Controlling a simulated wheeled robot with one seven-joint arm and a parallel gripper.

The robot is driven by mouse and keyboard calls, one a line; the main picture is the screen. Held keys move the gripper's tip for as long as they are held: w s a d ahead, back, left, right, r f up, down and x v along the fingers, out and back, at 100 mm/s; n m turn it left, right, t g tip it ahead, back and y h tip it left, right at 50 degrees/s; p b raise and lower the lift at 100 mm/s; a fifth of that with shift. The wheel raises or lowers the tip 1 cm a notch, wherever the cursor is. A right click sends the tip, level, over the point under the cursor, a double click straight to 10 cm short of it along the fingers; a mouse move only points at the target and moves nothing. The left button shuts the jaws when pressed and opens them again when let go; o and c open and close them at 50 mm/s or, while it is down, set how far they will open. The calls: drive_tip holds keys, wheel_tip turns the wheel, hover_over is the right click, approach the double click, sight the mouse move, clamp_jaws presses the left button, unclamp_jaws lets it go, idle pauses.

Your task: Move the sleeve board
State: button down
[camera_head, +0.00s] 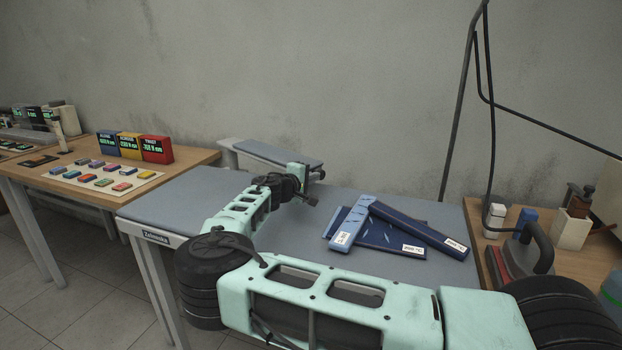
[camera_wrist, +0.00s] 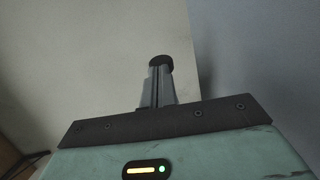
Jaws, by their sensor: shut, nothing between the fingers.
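The sleeve board appears to be the narrow grey-padded board (camera_head: 275,151) at the back of the ironing table (camera_head: 190,195), against the wall side. My gripper (camera_head: 315,187) is in front of its right end, over the table. In the head view I cannot tell whether it touches the board. In the wrist view my gripper (camera_wrist: 161,66) has its fingers together with nothing between them. A pale surface is behind them, with a blue-grey surface at the right; I cannot tell which things these are.
Blue flat pieces with white labels (camera_head: 400,227) lie overlapped on the table, right of my gripper. An iron (camera_head: 520,252) and small bottles (camera_head: 494,218) stand on a wooden side table at right. A wooden table (camera_head: 175,165) at left holds coloured boxes (camera_head: 130,146) and small blocks.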

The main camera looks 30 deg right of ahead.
drive_tip(key=w+d+t+b, duration=0.1)
drive_tip(key=w+d+b, duration=0.1)
drive_tip(key=d, duration=0.6)
drive_tip(key=w+d+n+y+b, duration=0.1)
drive_tip(key=w+d+b, duration=0.2)
drive_tip(key=d, duration=0.6)
drive_tip(key=shift+w+t, duration=0.4)
drive_tip(key=shift+w, duration=0.25)
